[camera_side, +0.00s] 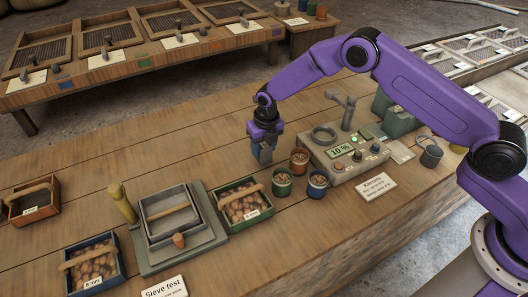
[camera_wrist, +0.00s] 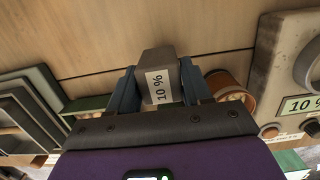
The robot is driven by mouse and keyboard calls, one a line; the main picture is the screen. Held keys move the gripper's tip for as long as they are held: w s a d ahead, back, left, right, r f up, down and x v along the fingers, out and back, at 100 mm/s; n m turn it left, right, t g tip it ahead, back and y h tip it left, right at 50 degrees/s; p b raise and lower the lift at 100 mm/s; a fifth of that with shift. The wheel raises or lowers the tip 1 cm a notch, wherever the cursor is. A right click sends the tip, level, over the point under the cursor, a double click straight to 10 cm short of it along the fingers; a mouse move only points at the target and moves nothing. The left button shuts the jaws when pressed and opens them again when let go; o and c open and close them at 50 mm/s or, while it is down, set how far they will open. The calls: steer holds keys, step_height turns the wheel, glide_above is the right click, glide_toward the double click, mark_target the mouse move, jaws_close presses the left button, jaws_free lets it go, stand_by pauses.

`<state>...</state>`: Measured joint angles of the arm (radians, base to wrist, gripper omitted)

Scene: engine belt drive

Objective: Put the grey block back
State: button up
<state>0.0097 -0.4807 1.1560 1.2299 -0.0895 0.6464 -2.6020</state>
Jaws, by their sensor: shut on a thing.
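My gripper (camera_side: 262,147) is above the wooden table, left of the moisture-meter-like device. In the wrist view its two blue fingers (camera_wrist: 160,88) are shut on the grey block (camera_wrist: 158,60), which carries a white "10 %" label facing the camera. In the side view the block is small and mostly hidden by the fingers. I cannot tell how far its underside is above the table.
The beige device (camera_side: 345,150) with a "10 %" display and green light stands right of my gripper. Green (camera_side: 282,183), orange (camera_side: 299,160) and blue (camera_side: 317,184) cups stand in front. A sieve tray (camera_side: 215,237) and crates of lumps lie left. Table behind my gripper is clear.

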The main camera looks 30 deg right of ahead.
mark_target(266, 147)
steer(key=shift+f, duration=1.25)
steer(key=shift+f, duration=0.1)
steer(key=o, duration=1.2)
steer(key=shift+s, duration=0.1)
steer(key=shift+o, duration=0.2)
steer(key=r, duration=0.7)
steer(key=s+r, duration=0.1)
steer(key=r, duration=0.3)
steer(key=shift+s, duration=0.1)
steer(key=shift+s+r, duration=0.15)
steer(key=shift+r, duration=0.45)
